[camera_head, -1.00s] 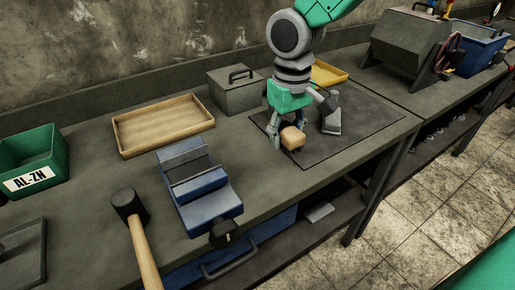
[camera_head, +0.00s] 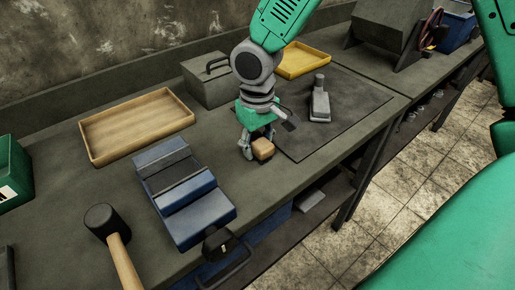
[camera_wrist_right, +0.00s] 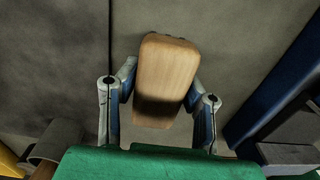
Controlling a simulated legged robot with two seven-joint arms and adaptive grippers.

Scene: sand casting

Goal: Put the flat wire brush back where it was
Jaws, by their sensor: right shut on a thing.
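My right gripper (camera_head: 257,146) is shut on a light wooden block, which I take for the flat wire brush (camera_head: 264,150). In the right wrist view the brush (camera_wrist_right: 168,70) sits between the two fingers, its wooden face toward the camera; any bristles are hidden. In the head view the gripper and brush are at the left edge of the dark mat (camera_head: 355,105), right of the blue vise (camera_head: 195,205). I cannot tell whether the brush touches the bench. My left gripper is not in view.
A wooden tray (camera_head: 88,137), a grey lidded box (camera_head: 205,88) and a yellow tray (camera_head: 322,64) stand along the back. A grey tool (camera_head: 320,105) is on the mat. A mallet (camera_head: 103,220) lies at the front left. Bench between vise and mat is clear.

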